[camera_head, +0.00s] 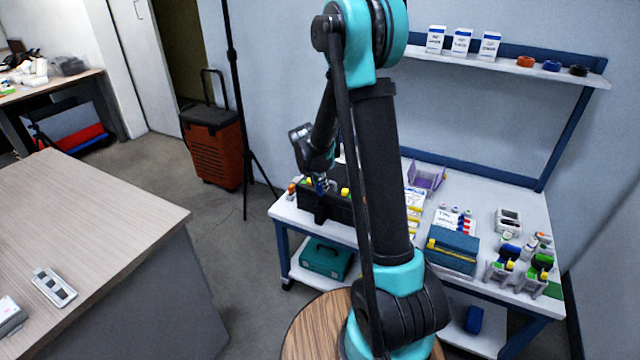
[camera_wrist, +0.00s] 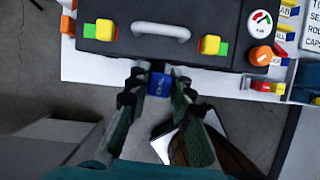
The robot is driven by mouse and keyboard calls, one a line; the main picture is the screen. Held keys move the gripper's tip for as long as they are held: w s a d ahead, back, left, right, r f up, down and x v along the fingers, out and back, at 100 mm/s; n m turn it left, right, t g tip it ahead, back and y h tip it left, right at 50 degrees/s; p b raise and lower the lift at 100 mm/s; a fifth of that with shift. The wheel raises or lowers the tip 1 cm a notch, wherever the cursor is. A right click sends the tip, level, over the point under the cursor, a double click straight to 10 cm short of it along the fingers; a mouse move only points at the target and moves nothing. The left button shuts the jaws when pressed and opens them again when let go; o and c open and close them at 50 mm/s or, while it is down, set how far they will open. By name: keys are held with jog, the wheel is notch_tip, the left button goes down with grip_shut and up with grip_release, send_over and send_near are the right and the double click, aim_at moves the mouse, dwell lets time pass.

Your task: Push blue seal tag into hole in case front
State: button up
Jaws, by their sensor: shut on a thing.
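The black case (camera_wrist: 150,48) lies on the workbench, with a grey handle and two yellow latches showing in the wrist view. In the head view the case (camera_head: 327,206) is at the bench's left end, partly hidden by my arm. My gripper (camera_wrist: 158,80) is shut on the blue seal tag (camera_wrist: 160,84), which sits between the fingertips at the case's front edge, below the handle. I cannot tell whether the tag touches the case or is in the hole; the hole is not visible. In the head view my gripper (camera_head: 321,184) is small, above the case.
A round gauge (camera_wrist: 260,22) and an orange knob (camera_wrist: 261,56) are at the case's right. Several bottles and a blue box (camera_head: 452,250) stand on the bench's right part. A teal toolbox (camera_head: 326,258) is on the lower shelf.

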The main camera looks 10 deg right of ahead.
aim_at(319, 194)
jog(key=shift+a+r+n, duration=0.1)
jog(key=shift+n, duration=0.4)
jog(key=shift+f, duration=1.85)
jog(key=shift+w+f, duration=0.1)
jog(key=shift+f, duration=1.55)
dwell(4.0)
